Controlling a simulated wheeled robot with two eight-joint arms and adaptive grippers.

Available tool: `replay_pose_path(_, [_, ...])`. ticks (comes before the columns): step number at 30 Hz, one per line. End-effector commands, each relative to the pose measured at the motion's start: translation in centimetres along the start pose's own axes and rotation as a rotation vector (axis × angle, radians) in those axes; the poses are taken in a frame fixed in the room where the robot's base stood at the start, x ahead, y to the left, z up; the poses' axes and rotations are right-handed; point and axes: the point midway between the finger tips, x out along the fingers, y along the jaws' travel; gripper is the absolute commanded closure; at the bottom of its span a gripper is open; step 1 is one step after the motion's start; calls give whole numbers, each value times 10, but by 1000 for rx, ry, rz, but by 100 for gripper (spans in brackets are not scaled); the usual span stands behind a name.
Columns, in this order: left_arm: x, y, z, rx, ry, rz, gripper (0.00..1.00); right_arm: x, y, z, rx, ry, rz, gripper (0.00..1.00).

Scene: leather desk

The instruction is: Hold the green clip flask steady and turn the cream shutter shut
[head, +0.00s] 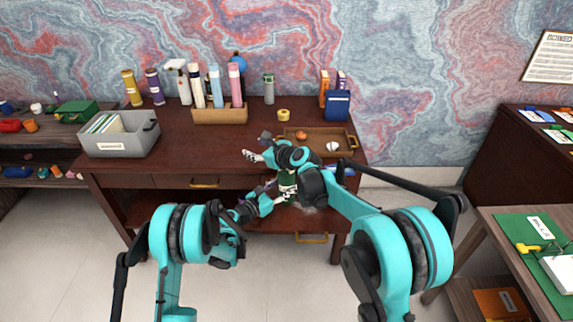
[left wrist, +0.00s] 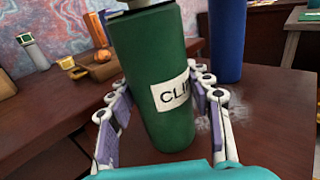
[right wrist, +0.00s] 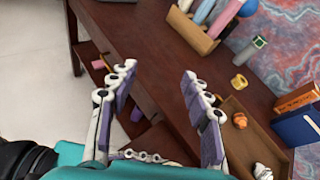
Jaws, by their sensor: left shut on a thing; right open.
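The green clip flask (left wrist: 158,75) fills the middle of the left wrist view, its "CLIP" label partly cut by a finger. My left gripper (head: 284,191) is shut on it, with a finger on each side. In the head view the flask (head: 287,178) shows small above those fingers, partly covered by my right arm. A pale piece tops the flask at the upper edge of the left wrist view; I cannot tell whether it is the cream shutter. My right gripper (head: 254,152) is open and empty, left of and above the flask; the right wrist view (right wrist: 160,80) shows desk between its fingers.
A wooden tray (head: 347,142) with small items lies right of my right gripper. A yellow ring (head: 284,114), a bottle rack (head: 220,117) and a grey bin (head: 120,143) stand behind and left. A blue cylinder (left wrist: 228,40) stands close behind the flask. The desk's front left is clear.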

Motion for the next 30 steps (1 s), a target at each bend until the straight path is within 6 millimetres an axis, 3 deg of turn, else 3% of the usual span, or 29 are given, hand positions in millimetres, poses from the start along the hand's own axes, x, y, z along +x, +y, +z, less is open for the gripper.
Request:
replay_pose_path(4, [0,0,0,0,0,0,84,-24,13,-15,56,-159,-150,51])
replay_pose_path(7, [0,0,0,0,0,0,84,-52,18,-31,109,-232,-261,51])
replay_pose_path(12, [0,0,0,0,0,0,84,-107,22,-65,203,-288,-431,51])
replay_pose_path(18, [0,0,0,0,0,0,84,-151,25,-95,274,-289,-547,51])
replay_pose_path(23, [0,0,0,0,0,0,84,-157,22,-102,293,-285,-575,51])
replay_pose_path(30, [0,0,0,0,0,0,84,-124,-1,-94,293,-285,-575,51])
